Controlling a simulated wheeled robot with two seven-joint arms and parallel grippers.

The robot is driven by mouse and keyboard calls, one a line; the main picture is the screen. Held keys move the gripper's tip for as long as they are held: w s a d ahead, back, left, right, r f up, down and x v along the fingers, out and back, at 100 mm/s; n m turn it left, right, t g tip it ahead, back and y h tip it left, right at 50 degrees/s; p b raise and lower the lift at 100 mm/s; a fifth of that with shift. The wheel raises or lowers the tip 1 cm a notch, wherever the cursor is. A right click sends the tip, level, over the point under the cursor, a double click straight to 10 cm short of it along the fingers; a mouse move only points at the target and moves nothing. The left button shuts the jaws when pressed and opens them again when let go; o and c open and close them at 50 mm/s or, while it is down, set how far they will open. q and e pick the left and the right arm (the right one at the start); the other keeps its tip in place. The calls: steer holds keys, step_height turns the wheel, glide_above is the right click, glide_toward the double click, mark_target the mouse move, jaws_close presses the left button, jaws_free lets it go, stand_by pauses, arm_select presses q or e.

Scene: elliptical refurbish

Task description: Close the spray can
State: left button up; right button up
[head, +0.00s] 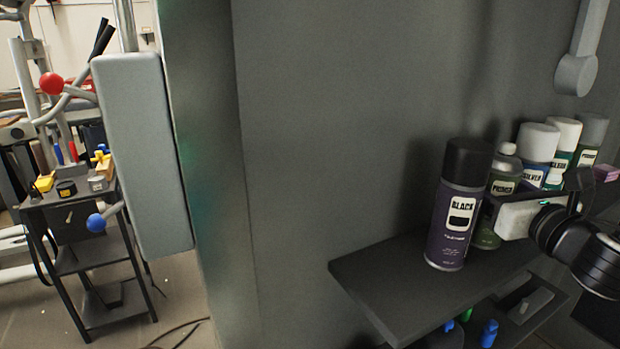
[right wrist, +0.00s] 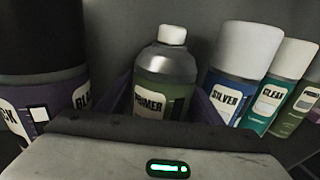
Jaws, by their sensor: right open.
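Several spray cans stand upright in a row on a dark shelf (head: 375,283). The primer can (head: 503,178) has a bare white nozzle on top and no cap over it. It also shows in the middle of the right wrist view (right wrist: 166,78). The black can (head: 459,208), with its black cap on, stands just left of it. My right gripper (right wrist: 165,97) is open, with its purple-edged fingers on either side of the primer can. I cannot tell if they touch it. In the head view my right gripper (head: 520,208) comes in from the right and hides the can's lower part.
Right of the primer can stand the silver can (head: 536,150), the clear can (head: 563,140) and a grey-capped can (head: 590,138). A lower shelf holds blue (head: 489,333) and green items. A grey wall (head: 340,120) stands behind. A cart (head: 85,240) is far left.

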steer(key=shift+r, duration=0.1)
steer(key=c, duration=1.2)
steer(key=shift+c, duration=0.2)
steer(key=shift+r, duration=0.1)
